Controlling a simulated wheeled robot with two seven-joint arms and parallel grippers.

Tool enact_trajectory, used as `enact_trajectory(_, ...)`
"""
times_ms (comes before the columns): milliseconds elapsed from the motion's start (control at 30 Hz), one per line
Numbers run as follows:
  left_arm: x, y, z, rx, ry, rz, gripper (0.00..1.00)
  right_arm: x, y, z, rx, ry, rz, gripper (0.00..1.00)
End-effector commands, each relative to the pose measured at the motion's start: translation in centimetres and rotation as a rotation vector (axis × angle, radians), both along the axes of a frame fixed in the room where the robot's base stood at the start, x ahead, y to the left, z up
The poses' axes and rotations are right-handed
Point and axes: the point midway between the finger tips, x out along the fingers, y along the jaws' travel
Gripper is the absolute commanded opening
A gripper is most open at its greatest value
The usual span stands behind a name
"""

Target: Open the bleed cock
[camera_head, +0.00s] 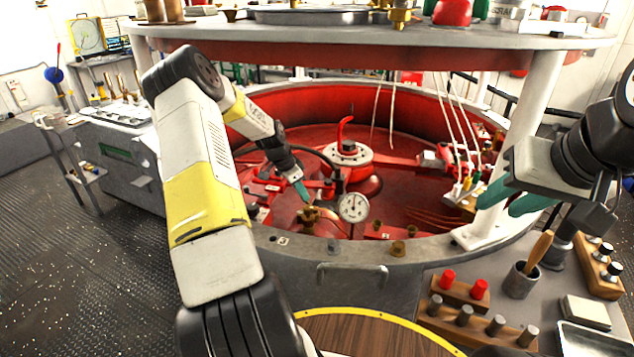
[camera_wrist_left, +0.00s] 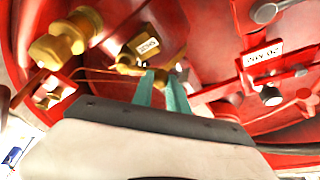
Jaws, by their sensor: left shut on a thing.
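The bleed cock appears to be the small brass fitting (camera_head: 310,215) inside the red ring, just left of the dial gauge. In the left wrist view a brass body (camera_wrist_left: 143,45) with a small white label shows just beyond my fingertips. My left gripper (camera_head: 304,196) reaches down to the fitting; its teal fingers (camera_wrist_left: 163,76) are close together and shut on a slim brass part, probably the cock's handle, mostly hidden between the tips. My right gripper (camera_head: 510,198) is at the right, in front of the white post, fingers apart, empty and away from the cock.
The dial gauge (camera_head: 354,207) stands close right of the fitting. A larger brass fitting (camera_wrist_left: 65,38) lies left in the wrist view. The round upper shelf (camera_head: 400,50) overhangs the red well. The bench at lower right holds red and grey pegs and a brush cup (camera_head: 521,281).

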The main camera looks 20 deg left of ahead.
Motion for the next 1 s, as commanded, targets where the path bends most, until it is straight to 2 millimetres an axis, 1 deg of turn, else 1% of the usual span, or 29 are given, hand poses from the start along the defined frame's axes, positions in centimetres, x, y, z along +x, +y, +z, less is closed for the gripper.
enact_trajectory(300, 0.1, 0.0, 0.1, 0.001, -0.004, 0.0, 0.0, 0.0, 0.0, 0.0, 0.0, 0.0, 0.0, 0.36)
enact_trajectory(333, 0.1, 0.1, 0.1, 0.001, -0.004, 0.0, 0.21, 0.0, 0.0, 0.0, 0.0, 0.0, 0.0, 0.36)
enact_trajectory(433, 0.1, 0.0, 0.1, 0.001, -0.002, 0.0, 0.41, 0.0, 0.0, 0.0, 0.0, 0.0, 0.0, 0.36)
enact_trajectory(767, 0.0, 0.1, 0.2, 0.0, -0.001, 0.0, 0.41, 0.0, 0.0, 0.0, 0.0, 0.0, 0.0, 0.36)
enact_trajectory(867, -0.2, 0.4, 1.1, 0.001, -0.003, 0.001, 0.41, 0.0, 0.0, 0.0, 0.0, 0.0, 0.0, 0.36)
enact_trajectory(1000, -0.9, 1.0, 3.3, 0.002, -0.004, 0.003, 0.41, 0.0, 0.0, 0.0, 0.0, 0.0, 0.0, 0.36)
